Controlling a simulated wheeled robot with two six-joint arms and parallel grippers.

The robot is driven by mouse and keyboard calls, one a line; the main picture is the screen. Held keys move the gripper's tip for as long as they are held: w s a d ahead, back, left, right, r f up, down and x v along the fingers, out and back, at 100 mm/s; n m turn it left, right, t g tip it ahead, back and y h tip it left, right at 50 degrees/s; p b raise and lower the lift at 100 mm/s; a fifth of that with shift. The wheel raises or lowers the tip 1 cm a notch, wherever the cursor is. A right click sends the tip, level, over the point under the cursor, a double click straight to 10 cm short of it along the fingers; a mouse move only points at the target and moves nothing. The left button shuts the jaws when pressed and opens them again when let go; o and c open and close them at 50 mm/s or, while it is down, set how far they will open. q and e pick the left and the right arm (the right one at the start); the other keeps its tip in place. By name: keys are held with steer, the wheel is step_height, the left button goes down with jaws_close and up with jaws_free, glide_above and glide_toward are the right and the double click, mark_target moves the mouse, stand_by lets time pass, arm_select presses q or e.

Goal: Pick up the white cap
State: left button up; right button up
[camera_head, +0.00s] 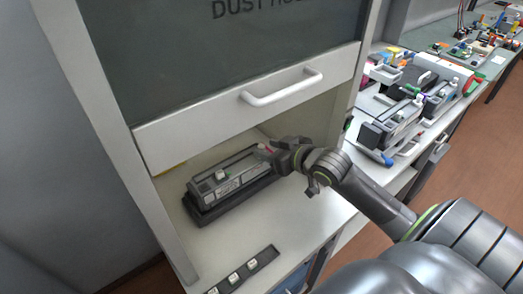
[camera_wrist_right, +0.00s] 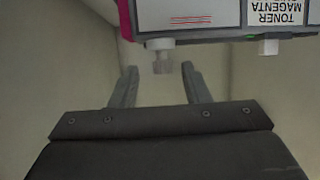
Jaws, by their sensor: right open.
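A grey toner cartridge (camera_head: 228,184) lies in a black holder (camera_head: 205,216) inside the dust hood. A small white piece (camera_head: 220,175) sits on its top. In the right wrist view the cartridge (camera_wrist_right: 215,14), labelled toner magenta, crosses the top. A whitish cap (camera_wrist_right: 160,44) with a paler knob sticks out from it. My right gripper (camera_wrist_right: 159,70) is open, its two fingers either side of the knob, with gaps on both sides. In the head view my right gripper (camera_head: 278,156) is at the cartridge's far right end. My left gripper is not in view.
The hood's raised sash with a white handle (camera_head: 282,88) hangs above my right arm. A dark strip (camera_head: 243,272) with several white caps lies at the hood's front. Other cartridges (camera_head: 393,124) and parts crowd the bench at right.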

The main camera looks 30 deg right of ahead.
mark_target(264, 149)
steer(key=shift+x, duration=1.75)
steer(key=shift+a+f, duration=0.1)
steer(key=shift+s, duration=0.1)
steer(key=shift+c, duration=0.3)
jaws_close()
